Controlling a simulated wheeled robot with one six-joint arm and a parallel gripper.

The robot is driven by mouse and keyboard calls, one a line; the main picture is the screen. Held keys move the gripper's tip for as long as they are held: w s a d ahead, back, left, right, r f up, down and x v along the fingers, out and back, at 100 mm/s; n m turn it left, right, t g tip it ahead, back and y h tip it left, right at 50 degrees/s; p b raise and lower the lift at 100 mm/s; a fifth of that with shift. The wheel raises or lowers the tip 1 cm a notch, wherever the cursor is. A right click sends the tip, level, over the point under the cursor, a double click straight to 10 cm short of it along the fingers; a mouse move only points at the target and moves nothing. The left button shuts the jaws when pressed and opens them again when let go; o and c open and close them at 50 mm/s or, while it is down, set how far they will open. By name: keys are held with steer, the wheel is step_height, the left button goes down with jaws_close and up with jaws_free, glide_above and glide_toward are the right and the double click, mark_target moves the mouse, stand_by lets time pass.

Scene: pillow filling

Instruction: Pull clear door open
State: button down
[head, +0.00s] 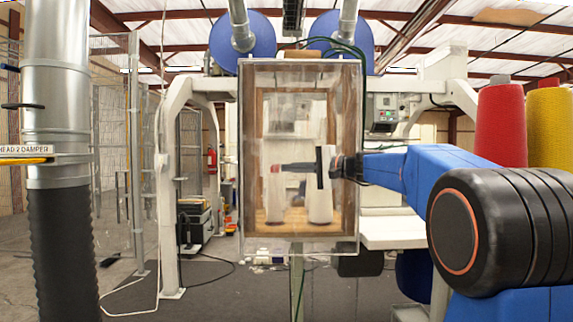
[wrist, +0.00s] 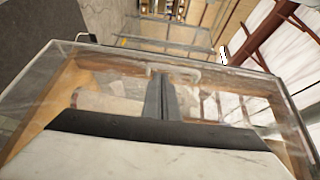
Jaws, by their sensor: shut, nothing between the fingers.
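The clear door (head: 300,247) is a tall see-through panel at the front of a wood-framed box in the middle of the head view. In the wrist view the clear panel (wrist: 38,75) spans most of the picture, with wood framing and pale shapes showing through it. My gripper (head: 284,168) reaches in from the right across the door, about mid-height, and points left. Its fingers (wrist: 160,97) are together and empty in the wrist view. I cannot tell whether they touch the panel.
Two white upright shapes (head: 320,200) show behind the clear panel. A large metal duct (head: 55,90) stands at the left. Red (head: 500,125) and yellow (head: 550,125) thread cones are at the right. A white machine frame (head: 172,190) stands left of the box.

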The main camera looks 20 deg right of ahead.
mark_target(270, 163)
steer(key=shift+t, duration=0.3)
steer(key=w+a, duration=0.1)
steer(key=w, duration=0.2)
steer(key=w+a, duration=0.2)
steer(key=w+a+r, duration=0.1)
steer(key=w, duration=0.2)
steer(key=shift+w+a+r, duration=0.1)
steer(key=shift+w+a, duration=0.1)
steer(key=shift+w, duration=0.1)
steer(key=s+d+n+g+y, duration=0.1)
steer(key=s+n+g+y, duration=0.1)
steer(key=s, duration=0.8)
steer(key=s+d+n+g+y, duration=0.1)
steer(key=s+n+g+y, duration=0.1)
steer(key=s, duration=0.9)
steer(key=shift+s+d+g+y, duration=0.25)
steer(key=shift+s+g+y, duration=0.05)
steer(key=shift+g, duration=0.6)
